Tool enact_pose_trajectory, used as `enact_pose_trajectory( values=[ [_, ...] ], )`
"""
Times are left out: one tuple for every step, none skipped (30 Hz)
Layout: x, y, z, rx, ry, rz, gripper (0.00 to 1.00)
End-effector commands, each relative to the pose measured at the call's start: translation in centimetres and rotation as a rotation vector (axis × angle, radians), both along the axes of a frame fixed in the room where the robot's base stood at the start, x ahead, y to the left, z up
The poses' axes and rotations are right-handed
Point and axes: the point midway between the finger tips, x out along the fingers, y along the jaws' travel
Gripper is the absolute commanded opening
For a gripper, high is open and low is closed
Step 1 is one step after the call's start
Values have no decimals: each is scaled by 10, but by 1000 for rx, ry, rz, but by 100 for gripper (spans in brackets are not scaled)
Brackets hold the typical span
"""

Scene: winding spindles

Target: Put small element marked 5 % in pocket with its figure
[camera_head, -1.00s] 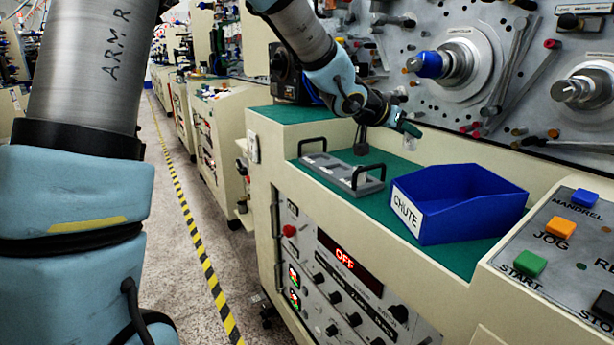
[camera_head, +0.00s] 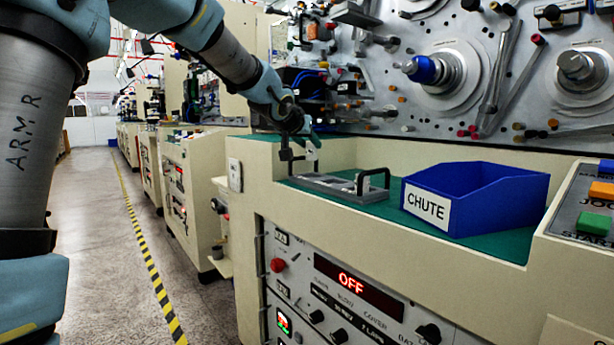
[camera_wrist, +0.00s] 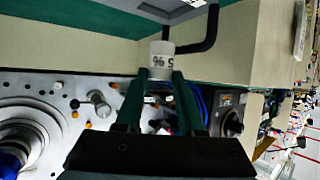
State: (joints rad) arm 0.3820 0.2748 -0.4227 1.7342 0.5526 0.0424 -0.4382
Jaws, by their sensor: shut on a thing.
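The small white element (camera_wrist: 162,58) marked 5 % sits between the fingertips of my gripper (camera_wrist: 161,76) in the wrist view, its printing upside down there. My gripper is shut on it. In the head view my gripper (camera_head: 312,138) is above the far left end of the grey pocket tray (camera_head: 318,184), and the element is tiny there. The tray lies on the green bench top and has black handles (camera_head: 374,180). In the wrist view part of the tray (camera_wrist: 182,12) shows at the top, with a black handle (camera_wrist: 208,38) beside the element. The pocket figures cannot be read.
A blue bin (camera_head: 475,205) labelled CHUTE stands right of the tray. The spindle panel (camera_head: 510,70) rises behind the bench. A control box with buttons (camera_head: 594,222) is at the right. A cream ledge (camera_head: 310,205) edges the bench front.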

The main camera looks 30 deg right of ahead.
Motion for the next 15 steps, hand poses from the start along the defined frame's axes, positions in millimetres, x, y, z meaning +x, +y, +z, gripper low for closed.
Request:
enact_pose_trajectory(
  values=[
    [-1,-1,-9,0,0,-1,0],
    [-1,0,-11,-2,0,0,0],
    [-1,-1,-13,-2,1,-1,0],
    [-1,-1,-16,-1,1,-1,0],
    [-1,-1,-20,-1,1,-2,0],
    [-1,-1,-27,0,1,-2,0],
    [-1,-1,-32,1,1,-2,0],
    [-1,-1,-37,1,1,-2,0],
    [-1,-1,-43,0,0,-2,0],
    [-1,-1,-47,0,0,-2,0],
    [-1,-1,-50,0,0,-2,0],
    [-1,0,-52,0,0,-1,0],
    [0,0,-53,0,0,-1,0],
    [-1,0,-54,-1,0,-1,0],
    [-1,0,-54,-1,0,-2,0]
  ],
)
